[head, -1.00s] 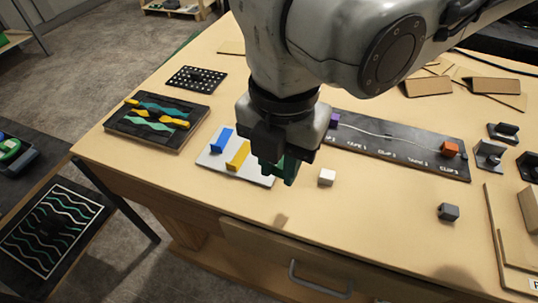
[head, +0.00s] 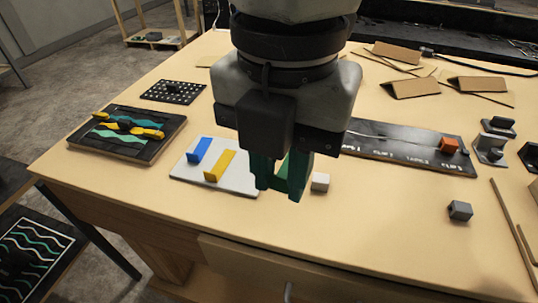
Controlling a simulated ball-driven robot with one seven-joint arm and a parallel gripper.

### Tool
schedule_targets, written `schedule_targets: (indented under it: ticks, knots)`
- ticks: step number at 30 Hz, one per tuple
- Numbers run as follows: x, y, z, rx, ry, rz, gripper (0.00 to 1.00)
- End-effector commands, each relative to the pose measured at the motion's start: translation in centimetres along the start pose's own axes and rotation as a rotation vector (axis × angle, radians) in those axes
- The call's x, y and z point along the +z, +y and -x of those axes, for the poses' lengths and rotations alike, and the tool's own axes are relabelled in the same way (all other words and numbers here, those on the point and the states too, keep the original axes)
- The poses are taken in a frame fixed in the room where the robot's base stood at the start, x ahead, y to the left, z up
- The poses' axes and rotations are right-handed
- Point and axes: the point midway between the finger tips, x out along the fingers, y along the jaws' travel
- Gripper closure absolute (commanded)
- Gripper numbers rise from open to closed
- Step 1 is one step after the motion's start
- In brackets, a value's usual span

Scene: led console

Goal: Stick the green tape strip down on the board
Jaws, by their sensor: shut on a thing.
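My gripper (head: 279,190) points down over the table, shut on a green strip (head: 287,176) between its dark green fingers. The fingers cover much of the strip. It is at the right edge of a white plate (head: 222,187), beside a white cube (head: 320,182); whether the strip touches the surface I cannot tell. A blue strip (head: 199,149) and a yellow strip (head: 219,165) stand on the plate. A dark board (head: 143,155) with wavy teal and yellow pieces lies at left. A long dark board (head: 400,151) lies behind right, partly hidden by my gripper.
A black perforated plate (head: 173,91) lies at the back left. An orange block (head: 448,145) sits on the long board's right end. A grey block (head: 460,211) stands at front right. Folded cardboard pieces (head: 410,88) lie at the back. The front middle table is clear.

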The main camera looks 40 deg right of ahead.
Motion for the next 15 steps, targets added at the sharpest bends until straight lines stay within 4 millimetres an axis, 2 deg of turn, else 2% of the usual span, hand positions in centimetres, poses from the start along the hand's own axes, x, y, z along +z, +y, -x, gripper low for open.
schedule_targets:
  ticks: [1, 15]
  knots:
    - [0.0, 0.0, 0.6, 0.0, 0.001, 0.001, 1.0]
    - [0.0, 0.0, 3.1, 0.0, 0.0, 0.001, 1.0]
